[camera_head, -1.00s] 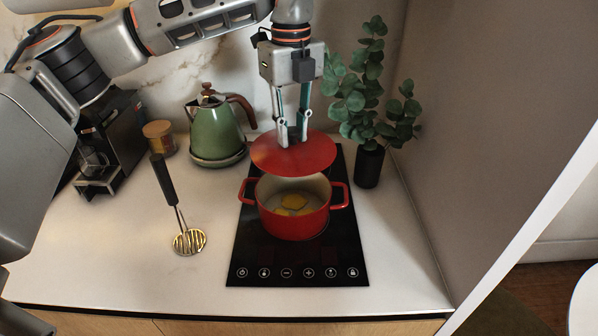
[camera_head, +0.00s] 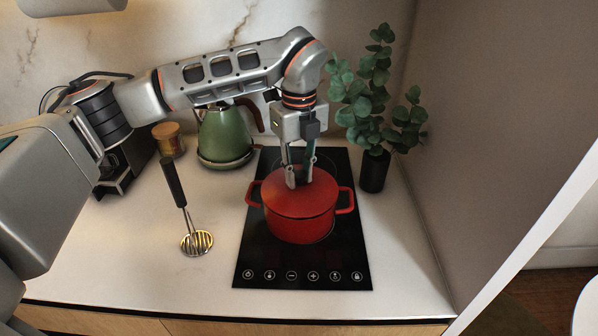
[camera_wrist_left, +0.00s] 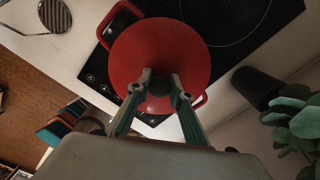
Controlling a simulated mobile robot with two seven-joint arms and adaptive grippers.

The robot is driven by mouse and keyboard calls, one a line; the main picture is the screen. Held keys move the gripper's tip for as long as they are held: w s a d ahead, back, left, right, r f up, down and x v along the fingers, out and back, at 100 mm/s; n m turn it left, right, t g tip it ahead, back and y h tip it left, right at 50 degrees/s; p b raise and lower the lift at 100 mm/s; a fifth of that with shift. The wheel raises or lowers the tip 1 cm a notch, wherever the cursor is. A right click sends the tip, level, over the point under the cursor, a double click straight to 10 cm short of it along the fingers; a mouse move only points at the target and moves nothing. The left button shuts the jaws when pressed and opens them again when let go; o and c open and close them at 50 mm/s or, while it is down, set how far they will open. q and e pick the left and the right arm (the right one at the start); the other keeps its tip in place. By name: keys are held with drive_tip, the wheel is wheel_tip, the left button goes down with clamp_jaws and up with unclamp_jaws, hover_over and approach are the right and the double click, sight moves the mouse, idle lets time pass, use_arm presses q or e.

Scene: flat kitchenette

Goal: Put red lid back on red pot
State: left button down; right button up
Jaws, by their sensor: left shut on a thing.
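The red pot (camera_head: 300,226) stands on the black cooktop, with a handle on each side. The red lid (camera_head: 300,199) lies over the pot's mouth and hides what is inside. My left gripper (camera_head: 298,183) points down at the lid's middle and is shut on its knob, which the fingers mostly hide. In the left wrist view the lid (camera_wrist_left: 152,48) covers most of the pot, and the gripper's fingers (camera_wrist_left: 160,82) are at its centre. Whether the lid is fully seated all round is hard to tell. My right gripper is not in view.
The cooktop (camera_head: 258,258) has free room in front of the pot. A potato masher (camera_head: 185,215) lies to the left. A green kettle (camera_head: 226,137), a jar (camera_head: 169,139) and a dark machine (camera_head: 122,170) stand behind. A potted plant (camera_head: 373,168) is close at right, by the wall.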

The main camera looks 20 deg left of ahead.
use_arm(q)
drive_tip(key=shift+f, duration=0.1)
drive_tip(key=shift+f, duration=0.15)
drive_tip(key=shift+f+b, duration=0.2)
drive_tip(key=shift+b, duration=0.15)
drive_tip(key=c, duration=1.8)
unclamp_jaws()
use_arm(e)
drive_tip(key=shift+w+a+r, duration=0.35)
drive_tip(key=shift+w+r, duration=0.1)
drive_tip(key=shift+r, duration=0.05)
